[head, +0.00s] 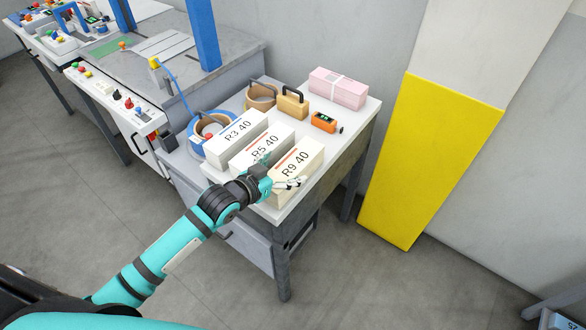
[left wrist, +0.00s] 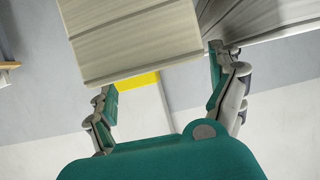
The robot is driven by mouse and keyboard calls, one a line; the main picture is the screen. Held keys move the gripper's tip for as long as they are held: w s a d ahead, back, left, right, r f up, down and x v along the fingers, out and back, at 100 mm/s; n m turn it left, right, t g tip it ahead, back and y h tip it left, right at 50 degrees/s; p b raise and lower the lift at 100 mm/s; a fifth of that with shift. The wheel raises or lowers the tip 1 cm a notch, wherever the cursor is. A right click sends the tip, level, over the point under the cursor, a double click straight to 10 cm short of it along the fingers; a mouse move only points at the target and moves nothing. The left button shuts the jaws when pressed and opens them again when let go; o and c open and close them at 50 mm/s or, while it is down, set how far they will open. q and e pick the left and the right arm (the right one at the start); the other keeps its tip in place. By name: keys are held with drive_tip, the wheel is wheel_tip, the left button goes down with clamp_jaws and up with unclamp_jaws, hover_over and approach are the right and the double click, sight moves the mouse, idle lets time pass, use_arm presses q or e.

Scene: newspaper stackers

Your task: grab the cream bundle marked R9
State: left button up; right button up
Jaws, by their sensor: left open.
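The cream bundle marked R9 (head: 304,160) lies on the table as the frontmost of three labelled bundles. My left gripper (head: 277,174) is open at its near end, and its arm hides part of that end. In the left wrist view a pale layered bundle (left wrist: 130,42), apparently R9, sits ahead between the spread fingers (left wrist: 165,95). One finger is beside the gap to a neighbouring bundle (left wrist: 262,18). I cannot tell whether either finger touches. My right gripper is not in view.
The bundles R5 (head: 277,136) and R3 (head: 240,132) lie close behind R9. A yellow-painted pillar (head: 430,160) stands right of the table.

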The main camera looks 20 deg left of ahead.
sight(290, 165)
use_arm(q)
drive_tip(key=x, duration=0.3)
drive_tip(key=shift+w+d, duration=0.1)
drive_tip(key=shift+w, duration=0.05)
drive_tip(key=shift+c, duration=1.2)
drive_tip(key=c, duration=1.4)
drive_tip(key=shift+r, duration=0.2)
drive_tip(key=shift+c, duration=0.6)
drive_tip(key=shift+w+r, duration=0.1)
